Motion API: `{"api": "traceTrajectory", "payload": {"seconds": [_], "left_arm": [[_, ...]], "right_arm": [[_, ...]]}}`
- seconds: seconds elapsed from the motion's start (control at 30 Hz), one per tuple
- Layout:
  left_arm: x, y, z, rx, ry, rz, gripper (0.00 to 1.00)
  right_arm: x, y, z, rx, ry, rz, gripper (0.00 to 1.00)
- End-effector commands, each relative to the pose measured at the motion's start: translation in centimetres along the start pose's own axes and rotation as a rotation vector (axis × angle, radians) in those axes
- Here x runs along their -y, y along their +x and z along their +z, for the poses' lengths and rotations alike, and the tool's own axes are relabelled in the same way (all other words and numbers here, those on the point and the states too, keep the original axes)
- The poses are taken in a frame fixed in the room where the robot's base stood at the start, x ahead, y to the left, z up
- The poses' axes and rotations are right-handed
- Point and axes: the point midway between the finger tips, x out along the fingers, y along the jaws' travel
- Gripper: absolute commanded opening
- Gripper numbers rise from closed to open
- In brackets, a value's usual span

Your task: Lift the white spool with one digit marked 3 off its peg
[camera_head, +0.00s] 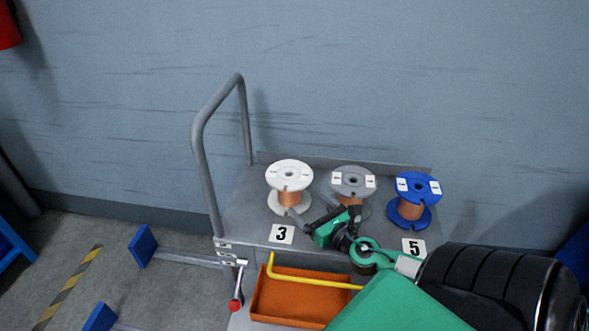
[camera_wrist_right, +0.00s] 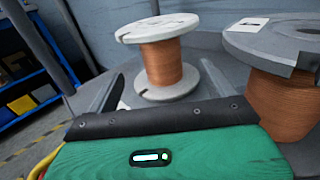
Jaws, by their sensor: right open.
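The white spool (camera_head: 289,174), wound with copper wire, stands upright on the grey cart top behind the label marked 3 (camera_head: 281,234). It also shows in the right wrist view (camera_wrist_right: 158,28), straight ahead between the fingers. Its peg is hardly visible in the top hole. My right gripper (camera_head: 312,214) is open and empty, just in front and to the right of the white spool, low near its bottom flange. In the right wrist view my right gripper (camera_wrist_right: 158,88) has its fingers apart, pointing toward the spool; contact cannot be told. My left gripper is not in view.
A grey spool (camera_head: 352,180) stands close to the right of the white one, partly behind my gripper. A blue spool (camera_head: 417,187) stands further right by the label 5 (camera_head: 413,248). An orange tray (camera_head: 300,298) sits below; the cart handle (camera_head: 205,160) rises at left.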

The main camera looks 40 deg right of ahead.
Motion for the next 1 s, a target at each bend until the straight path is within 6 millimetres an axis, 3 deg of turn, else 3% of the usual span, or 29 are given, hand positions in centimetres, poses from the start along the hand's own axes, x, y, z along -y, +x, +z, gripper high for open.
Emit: {"api": "traceTrajectory", "payload": {"seconds": [0.7, 1.0], "left_arm": [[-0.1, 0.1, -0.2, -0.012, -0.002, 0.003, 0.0], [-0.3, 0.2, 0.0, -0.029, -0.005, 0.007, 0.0]], "right_arm": [[0.1, 9.4, 0.1, 0.002, -0.001, -0.001, 0.86], [0.1, 11.9, 0.1, 0.001, -0.001, -0.001, 0.86]]}}
